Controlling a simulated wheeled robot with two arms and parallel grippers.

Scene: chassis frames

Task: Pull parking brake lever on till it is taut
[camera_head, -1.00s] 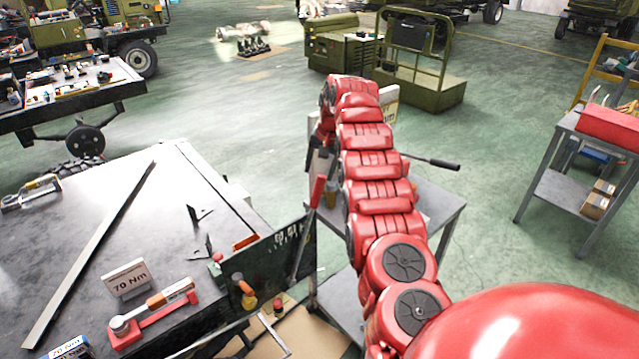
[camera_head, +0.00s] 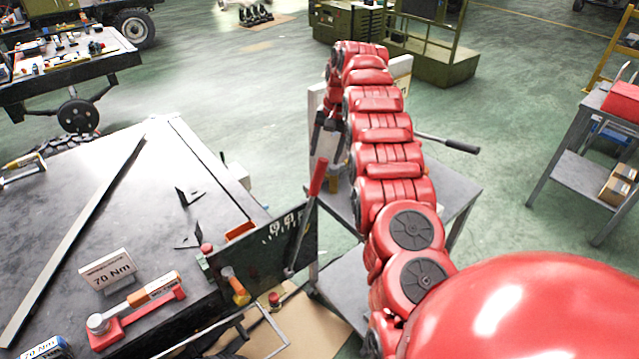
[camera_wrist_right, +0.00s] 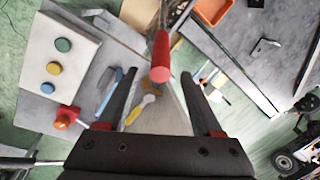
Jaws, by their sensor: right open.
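The parking brake lever has a red grip (camera_head: 318,177) on a thin grey shaft and stands up, tilted, beside the dark chassis panel (camera_head: 270,245). In the right wrist view its red grip (camera_wrist_right: 160,57) points toward the camera, ahead of and roughly between the fingers. My right gripper (camera_head: 325,145) is above and slightly beyond the grip in the head view, partly hidden by my red arm. In the wrist view my right gripper (camera_wrist_right: 160,82) has its two dark fingers spread wide, with nothing held. Contact with the lever does not show. My left gripper is out of view.
A dark workbench (camera_head: 120,215) at left holds a 70 Nm sign (camera_head: 108,270) and a red-and-orange tool (camera_head: 140,305). A grey cart (camera_head: 455,195) stands behind my arm. In the wrist view, a white box with coloured buttons (camera_wrist_right: 60,60) lies at left.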

